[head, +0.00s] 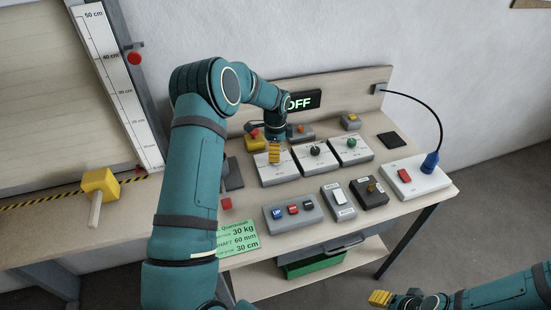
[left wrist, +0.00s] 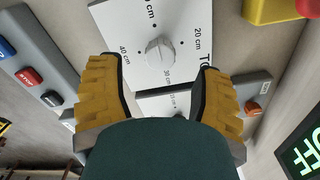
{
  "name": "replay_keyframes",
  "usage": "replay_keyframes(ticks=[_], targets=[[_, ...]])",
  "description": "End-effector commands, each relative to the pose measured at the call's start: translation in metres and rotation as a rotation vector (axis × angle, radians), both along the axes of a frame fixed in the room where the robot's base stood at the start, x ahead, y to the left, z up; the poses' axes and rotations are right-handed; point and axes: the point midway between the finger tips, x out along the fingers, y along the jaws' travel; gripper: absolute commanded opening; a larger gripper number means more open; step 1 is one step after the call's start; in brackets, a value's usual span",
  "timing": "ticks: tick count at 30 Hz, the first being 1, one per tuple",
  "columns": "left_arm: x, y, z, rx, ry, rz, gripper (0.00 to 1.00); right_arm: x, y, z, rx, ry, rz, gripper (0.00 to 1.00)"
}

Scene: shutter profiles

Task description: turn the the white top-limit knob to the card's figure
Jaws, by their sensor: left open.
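The white top-limit knob (left wrist: 159,52) sits on a white dial plate (left wrist: 135,20) marked 20, 30 and 40 cm in the left wrist view. Where the knob points is too small to tell. In the head view the plate (head: 279,178) shows under my left gripper (head: 274,152), which hides the knob. My left gripper (left wrist: 160,82) is open, its yellow fingers apart, with the knob in the gap ahead of them; no contact shows. The green card (head: 235,240) reads 30 kg, 60 mm and 30 cm. My right gripper (head: 380,298) is at the bottom right, its opening unclear.
A blue-ended cable (head: 430,161) arches at the right.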

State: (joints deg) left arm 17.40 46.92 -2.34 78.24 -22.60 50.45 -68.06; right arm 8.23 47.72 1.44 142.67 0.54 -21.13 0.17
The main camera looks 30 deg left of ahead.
Motion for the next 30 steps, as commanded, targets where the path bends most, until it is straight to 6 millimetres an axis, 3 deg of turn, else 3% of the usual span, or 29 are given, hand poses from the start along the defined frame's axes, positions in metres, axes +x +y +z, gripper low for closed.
replay_keyframes(ticks=[3, 9, 20, 26, 30], targets=[[-0.001, 0.0, -0.02, 0.0, 0.002, 0.0, 0.66, 0.0, 0.0, 0.0, 0.0, 0.0, 0.0, 0.47], [0.0, 0.0, -0.038, 0.001, 0.0, 0.0, 0.66, 0.0, 0.0, 0.0, 0.0, 0.0, 0.0, 0.47], [0.0, 0.0, -0.042, 0.0, -0.001, 0.0, 0.66, 0.0, 0.0, 0.0, 0.0, 0.0, 0.0, 0.47], [0.0, 0.0, -0.042, 0.0, -0.001, 0.0, 0.01, 0.0, 0.0, 0.0, 0.0, 0.0, 0.0, 0.47], [0.0, 0.0, -0.042, 0.0, -0.001, 0.001, 0.0, 0.0, 0.0, 0.0, 0.0, 0.0, 0.0, 0.47]])
